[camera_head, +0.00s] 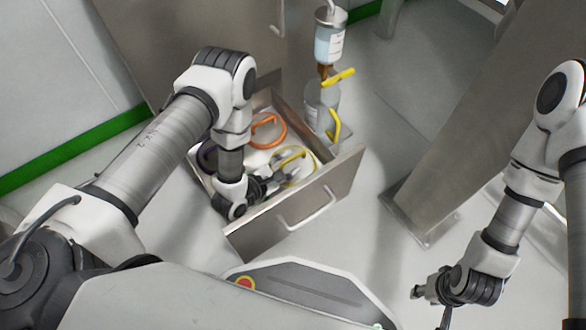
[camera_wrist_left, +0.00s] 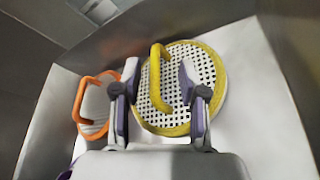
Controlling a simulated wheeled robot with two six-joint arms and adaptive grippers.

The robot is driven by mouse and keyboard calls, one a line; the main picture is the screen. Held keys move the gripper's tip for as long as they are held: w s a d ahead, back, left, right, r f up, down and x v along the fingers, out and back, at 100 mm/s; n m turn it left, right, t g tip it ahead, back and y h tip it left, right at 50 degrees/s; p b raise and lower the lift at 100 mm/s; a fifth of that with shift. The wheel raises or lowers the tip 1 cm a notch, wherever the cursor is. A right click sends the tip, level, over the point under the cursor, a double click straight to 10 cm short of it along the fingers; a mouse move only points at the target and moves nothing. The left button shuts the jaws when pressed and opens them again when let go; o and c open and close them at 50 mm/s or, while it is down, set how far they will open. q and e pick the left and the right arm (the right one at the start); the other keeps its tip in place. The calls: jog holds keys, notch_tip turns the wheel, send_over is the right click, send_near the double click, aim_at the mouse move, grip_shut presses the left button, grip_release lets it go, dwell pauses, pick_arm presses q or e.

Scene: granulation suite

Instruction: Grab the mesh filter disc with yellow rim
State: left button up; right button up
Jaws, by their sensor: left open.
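The mesh filter disc with yellow rim (camera_wrist_left: 208,68) lies in an open metal drawer, a white perforated disc with a raised yellow handle (camera_wrist_left: 156,75). In the head view the disc (camera_head: 300,155) is partly hidden behind my left gripper (camera_head: 284,176). My left gripper also shows in the left wrist view (camera_wrist_left: 156,80), open, with one finger on each side of the yellow handle. I cannot tell whether the fingers touch the handle. My right gripper (camera_head: 430,294) is at the lower right, away from the drawer; its jaw state is unclear.
A disc with orange rim and handle (camera_head: 267,131) lies beside the yellow one in the drawer (camera_head: 345,172). A dark purple rim (camera_head: 206,153) shows at the drawer's left. A bottle apparatus with yellow handles (camera_head: 328,45) stands behind the drawer. A metal column (camera_head: 450,130) stands to the right.

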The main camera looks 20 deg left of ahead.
aim_at(296, 156)
pick_arm(q)
jog(key=x, duration=0.1)
jog(key=b+x, duration=0.1)
jog(key=x, duration=0.1)
jog(key=b+x, duration=0.1)
jog(key=shift+w+a+f, duration=0.15)
jog(key=shift+w+a, duration=0.1)
grip_shut()
jog(key=shift+r, duration=0.2)
